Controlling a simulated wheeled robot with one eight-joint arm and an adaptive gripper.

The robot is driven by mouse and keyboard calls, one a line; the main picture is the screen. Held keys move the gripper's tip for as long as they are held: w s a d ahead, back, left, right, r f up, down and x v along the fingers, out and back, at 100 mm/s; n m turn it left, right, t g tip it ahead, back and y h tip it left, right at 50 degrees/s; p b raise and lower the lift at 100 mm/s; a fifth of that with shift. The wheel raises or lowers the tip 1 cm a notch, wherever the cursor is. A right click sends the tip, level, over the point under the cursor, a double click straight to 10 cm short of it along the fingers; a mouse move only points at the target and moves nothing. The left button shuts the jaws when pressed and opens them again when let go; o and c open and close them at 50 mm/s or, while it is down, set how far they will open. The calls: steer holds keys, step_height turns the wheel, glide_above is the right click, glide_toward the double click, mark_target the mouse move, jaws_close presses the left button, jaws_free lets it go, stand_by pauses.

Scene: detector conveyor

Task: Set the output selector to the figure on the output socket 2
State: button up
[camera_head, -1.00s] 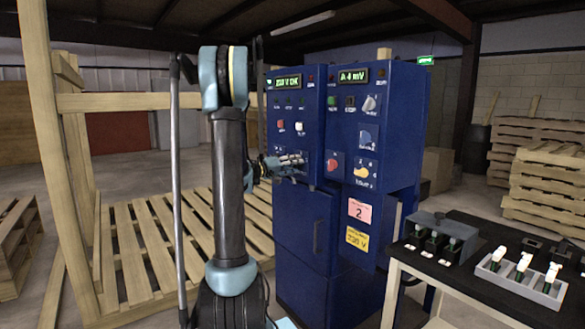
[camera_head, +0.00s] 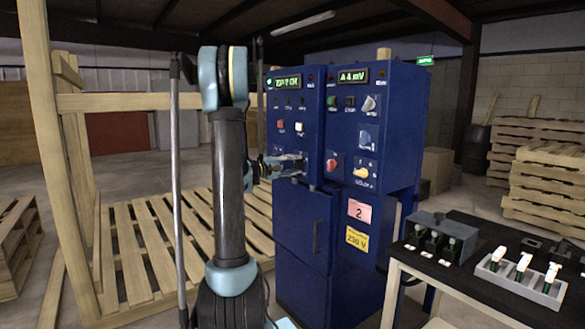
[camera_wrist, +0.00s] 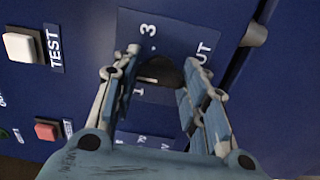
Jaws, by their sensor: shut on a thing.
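The output selector is a dark round knob (camera_wrist: 158,72) on a blue plate (camera_wrist: 190,35) in the wrist view. The figures 3 and 1 and the letters "OUT" show on the plate, turned sideways; the rest of the label is hidden by my fingers. My gripper (camera_wrist: 161,62) is shut on the knob, one finger on each side. A pink sign with the figure 2 (camera_head: 359,211) is on the right cabinet, above a yellow sign with 230 V (camera_head: 357,238).
A white TEST button (camera_wrist: 20,46) and a red button (camera_wrist: 47,130) lie left of my gripper in the wrist view. The right panel has a red knob (camera_head: 332,165) and a yellow knob (camera_head: 361,173). A black table (camera_head: 470,280) with devices stands at the right.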

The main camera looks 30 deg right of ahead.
steer(key=shift+w, duration=0.15)
steer(key=o, duration=1.1)
steer(key=shift+f, duration=0.15)
steer(key=shift+c, duration=0.2)
steer(key=a, duration=1.2)
steer(key=shift+s, duration=0.45)
